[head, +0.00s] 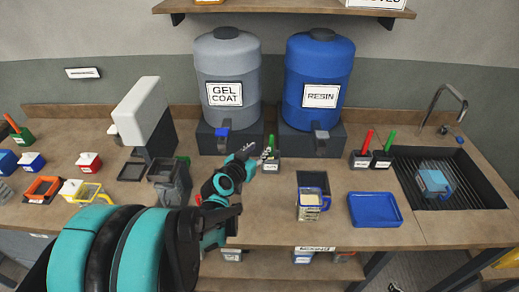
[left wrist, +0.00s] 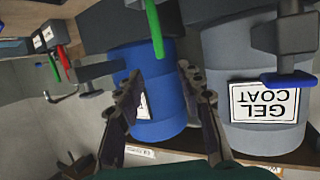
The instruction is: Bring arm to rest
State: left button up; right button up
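My left arm comes in from the lower left in the head view and reaches over the workbench (head: 270,215). My left gripper (head: 257,154) is in front of the grey gel coat barrel, beside the small holder with a green-handled tool (head: 271,145). In the left wrist view its two fingers (left wrist: 158,72) are spread apart with nothing held between them. The blue resin barrel (left wrist: 155,85) and the grey gel coat barrel (left wrist: 225,60) show upside down behind the fingers. My right arm and gripper are not in view.
The gel coat barrel (head: 227,70) and resin barrel (head: 320,65) stand at the back. A jug (head: 309,206) and a blue tray (head: 375,209) are right of the arm. A sink (head: 470,175) is at far right. A white upright dispenser (head: 140,110) stands left.

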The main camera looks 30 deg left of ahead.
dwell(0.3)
pick_arm(q)
jog(key=s+d+m+g+h, duration=0.1)
jog(key=s+d+g+h, duration=0.1)
jog(key=d, duration=0.7)
jog(key=s+d+f+g, duration=0.2)
jog(key=s+d, duration=0.3)
jog(key=s, duration=0.2)
jog(key=s+d+f+g, duration=0.2)
jog(key=s+d, duration=0.3)
jog(key=s, duration=0.3)
jog(key=shift+s+d+f+m+g, duration=0.15)
jog(key=shift+d+f+m+g, duration=0.2)
jog(key=shift+g, duration=0.35)
jog(key=shift+r, duration=0.1)
